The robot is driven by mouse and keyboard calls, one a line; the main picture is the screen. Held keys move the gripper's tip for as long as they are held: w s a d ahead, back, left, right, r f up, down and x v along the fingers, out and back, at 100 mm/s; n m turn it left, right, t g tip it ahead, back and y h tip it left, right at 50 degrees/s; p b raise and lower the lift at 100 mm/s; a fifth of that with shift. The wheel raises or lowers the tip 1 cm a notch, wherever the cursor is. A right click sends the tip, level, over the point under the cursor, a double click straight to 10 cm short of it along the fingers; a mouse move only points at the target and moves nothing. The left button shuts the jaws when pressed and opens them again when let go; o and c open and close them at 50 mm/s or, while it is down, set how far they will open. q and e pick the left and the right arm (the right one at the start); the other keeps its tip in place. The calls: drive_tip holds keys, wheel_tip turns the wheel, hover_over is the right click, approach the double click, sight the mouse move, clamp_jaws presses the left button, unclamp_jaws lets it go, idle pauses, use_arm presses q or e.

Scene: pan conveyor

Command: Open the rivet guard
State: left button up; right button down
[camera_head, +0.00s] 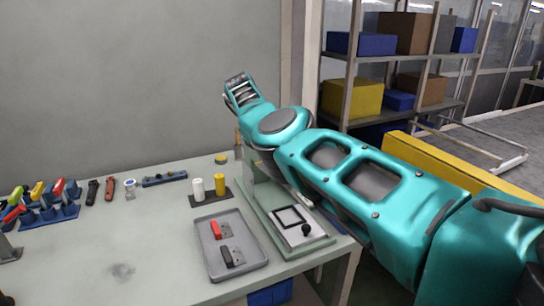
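The rivet station has a pale green base (266,232) near the table's right edge. On it lies a light plate with a dark square frame (287,217) and a black knob (306,231). I cannot tell for sure which part is the rivet guard, or whether it is open. A grey upright (247,170) stands at the back, and my teal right arm covers much of the station. The far end of that arm (239,90) is raised above the table's back edge, clear of the knob. No fingertips show there. My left gripper is not in view.
A grey tray (258,265) holds a red-handled and a black-handled part (231,257). White (198,189) and yellow (220,184) cylinders stand behind it. Several tools lie at left. Shelves with boxes (352,97) stand at back right.

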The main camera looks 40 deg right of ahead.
idle(0.3)
drive_tip(key=c, duration=1.3)
unclamp_jaws()
drive_tip(key=shift+d, duration=0.1)
drive_tip(key=shift+c, duration=0.2)
